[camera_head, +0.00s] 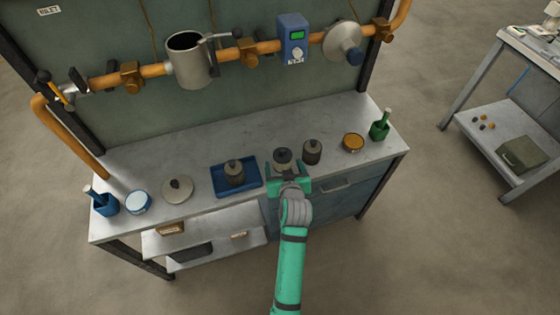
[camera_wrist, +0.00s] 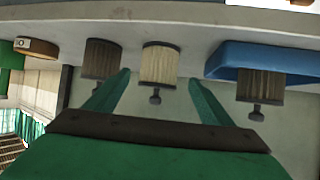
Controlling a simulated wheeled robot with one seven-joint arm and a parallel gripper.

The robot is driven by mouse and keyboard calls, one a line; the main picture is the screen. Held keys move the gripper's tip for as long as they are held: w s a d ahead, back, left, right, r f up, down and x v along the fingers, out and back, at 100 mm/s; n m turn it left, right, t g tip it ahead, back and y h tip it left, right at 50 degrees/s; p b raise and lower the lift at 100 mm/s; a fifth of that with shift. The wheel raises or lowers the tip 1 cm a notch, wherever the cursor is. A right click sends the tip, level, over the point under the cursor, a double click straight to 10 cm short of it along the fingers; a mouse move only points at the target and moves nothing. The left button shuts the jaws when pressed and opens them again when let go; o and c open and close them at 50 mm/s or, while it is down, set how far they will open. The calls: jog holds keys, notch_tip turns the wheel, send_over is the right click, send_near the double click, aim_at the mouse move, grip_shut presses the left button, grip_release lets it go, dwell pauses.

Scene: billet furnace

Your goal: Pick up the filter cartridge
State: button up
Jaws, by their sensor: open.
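A pale, ribbed filter cartridge with a dark cap and knob stands on the bench, and its dark top (camera_head: 283,155) shows just beyond my gripper (camera_head: 288,176). In the wrist view, where the bench appears upside down, this cartridge (camera_wrist: 160,62) lies ahead between the two fingertips of my gripper (camera_wrist: 159,82). The fingers are open and hold nothing. A darker cartridge (camera_head: 312,151) stands to its right, also in the wrist view (camera_wrist: 102,58). Another dark cartridge (camera_head: 234,172) stands in a blue tray (camera_head: 220,187) to the left; it also shows in the wrist view (camera_wrist: 260,85).
Above the bench (camera_head: 340,131) runs an orange pipe (camera_head: 265,47) with a grey filter housing (camera_head: 190,62) and a blue gauge box (camera_head: 293,40). A round lid (camera_head: 177,190), a white-blue tin (camera_head: 138,203) and an orange-topped tin (camera_head: 353,143) stand along the bench. Its rear strip is clear.

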aim_at(282, 160)
jog(key=shift+w+a+f, duration=0.15)
jog(key=shift+w+a, duration=0.05)
jog(key=shift+a, duration=0.1)
jog(key=shift+d+f+x, duration=0.1)
jog(key=shift+d+x, duration=0.05)
jog(key=shift+x, duration=0.7)
jog(key=shift+d+f+x, duration=0.1)
jog(key=shift+d+x, duration=0.1)
jog(key=shift+x, duration=0.65)
jog(key=shift+d+f+x, duration=0.1)
jog(key=shift+d+x, duration=0.05)
jog(key=shift+x, duration=0.7)
jog(key=shift+s, duration=0.1)
jog(key=shift+a+r, duration=0.1)
jog(key=shift+a, duration=0.05)
jog(key=c, duration=1.2)
